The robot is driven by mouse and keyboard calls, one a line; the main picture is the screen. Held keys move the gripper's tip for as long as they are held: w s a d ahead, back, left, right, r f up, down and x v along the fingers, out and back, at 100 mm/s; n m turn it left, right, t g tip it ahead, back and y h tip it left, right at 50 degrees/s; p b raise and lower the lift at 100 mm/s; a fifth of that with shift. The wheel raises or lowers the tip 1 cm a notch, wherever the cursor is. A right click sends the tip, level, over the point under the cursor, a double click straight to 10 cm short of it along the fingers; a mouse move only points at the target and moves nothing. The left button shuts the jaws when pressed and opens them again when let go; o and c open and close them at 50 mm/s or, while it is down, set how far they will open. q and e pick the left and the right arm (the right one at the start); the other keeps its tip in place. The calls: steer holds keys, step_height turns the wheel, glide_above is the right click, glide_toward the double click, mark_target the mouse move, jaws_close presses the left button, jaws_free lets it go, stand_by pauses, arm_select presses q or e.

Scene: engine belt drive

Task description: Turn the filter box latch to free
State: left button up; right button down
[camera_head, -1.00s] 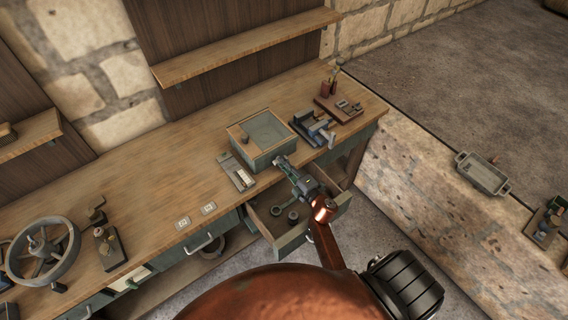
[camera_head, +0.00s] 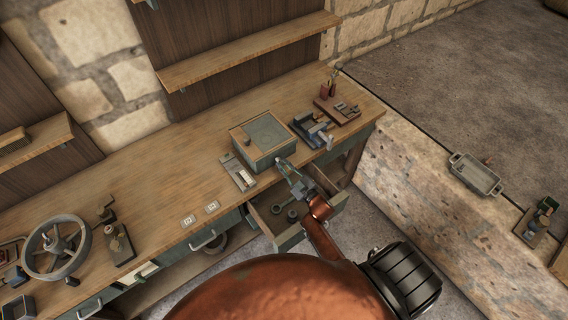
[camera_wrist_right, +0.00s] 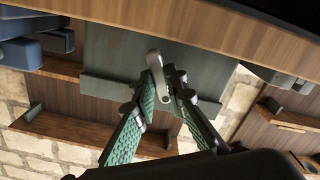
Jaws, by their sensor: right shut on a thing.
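The filter box (camera_head: 250,150) is a grey-green box with a wooden rim, on the bench near its front edge. Its latch (camera_wrist_right: 154,62) is a light grey lever in the right wrist view, against a flat green-grey face. My right gripper (camera_head: 281,164) is at the box's front side in the head view. In the right wrist view its green-padded fingers (camera_wrist_right: 164,84) close on the lever's end. The latch is too small to make out in the head view, where the gripper covers that spot. My left gripper is not in view.
An open drawer (camera_head: 291,238) with round parts lies below my right gripper. A small tray (camera_head: 238,172) is left of the box, and a blue-grey fixture (camera_head: 312,131) is right of it. A handwheel (camera_head: 56,248) stands at the far left. The middle of the bench is mostly clear.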

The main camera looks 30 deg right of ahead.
steer(key=m+p, duration=0.1)
steer(key=m, duration=0.1)
steer(key=shift+m, duration=0.4)
steer(key=shift+f+m+p, duration=0.1)
steer(key=shift+m+p, duration=0.45)
steer(key=shift+m, duration=0.95)
steer(key=c, duration=2)
jaws_free()
steer(key=shift+o, duration=0.3)
steer(key=s+d, duration=0.1)
steer(key=s, duration=1.1)
